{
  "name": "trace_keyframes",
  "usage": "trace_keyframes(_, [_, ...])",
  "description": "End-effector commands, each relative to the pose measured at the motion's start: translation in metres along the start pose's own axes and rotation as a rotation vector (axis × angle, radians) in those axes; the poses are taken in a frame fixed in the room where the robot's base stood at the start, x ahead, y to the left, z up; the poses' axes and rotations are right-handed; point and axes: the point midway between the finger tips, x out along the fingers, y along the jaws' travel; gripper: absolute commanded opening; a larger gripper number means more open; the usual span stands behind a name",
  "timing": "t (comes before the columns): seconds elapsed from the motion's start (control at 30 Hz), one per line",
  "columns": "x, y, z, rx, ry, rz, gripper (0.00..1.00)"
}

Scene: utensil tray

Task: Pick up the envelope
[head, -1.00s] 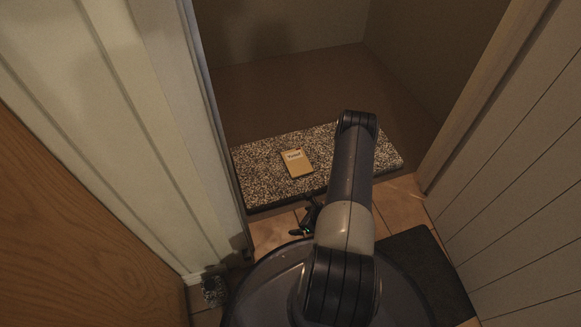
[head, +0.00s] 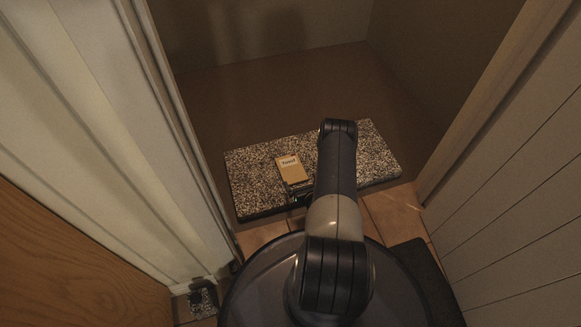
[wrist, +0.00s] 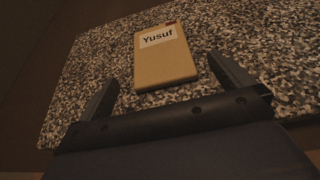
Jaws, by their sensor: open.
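The envelope (head: 291,170) is a tan, flat rectangle lying on a speckled slab. In the wrist view the envelope (wrist: 164,61) shows a white label reading "Yusuf" and a small red mark at its top right corner. My gripper (wrist: 168,88) is open, with one dark finger on each side of the envelope's near end. The fingers appear empty, and I cannot tell whether they touch the slab. In the head view my gripper (head: 303,194) is at the envelope's near edge, partly hidden by my arm.
The speckled black-and-white slab (head: 254,186) lies on a brown floor in a recess. A pale door frame (head: 165,150) stands at the left and a white panelled wall (head: 520,210) at the right. A dark mat (head: 418,270) lies on the tiles at the right.

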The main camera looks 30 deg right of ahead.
Motion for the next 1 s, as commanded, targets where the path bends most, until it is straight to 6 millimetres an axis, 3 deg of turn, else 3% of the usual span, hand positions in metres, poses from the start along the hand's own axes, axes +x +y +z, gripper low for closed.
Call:
trace_keyframes(0.3, [0.047, -0.001, -0.002, -0.001, -0.008, -0.004, 1.0])
trace_keyframes(0.53, [0.063, -0.001, -0.004, 0.002, -0.007, -0.005, 1.0])
trace_keyframes(0.83, [0.101, 0.0, -0.009, 0.0, -0.008, -0.004, 1.0])
trace_keyframes(1.0, [0.107, 0.0, -0.007, 0.001, -0.005, -0.005, 1.0])
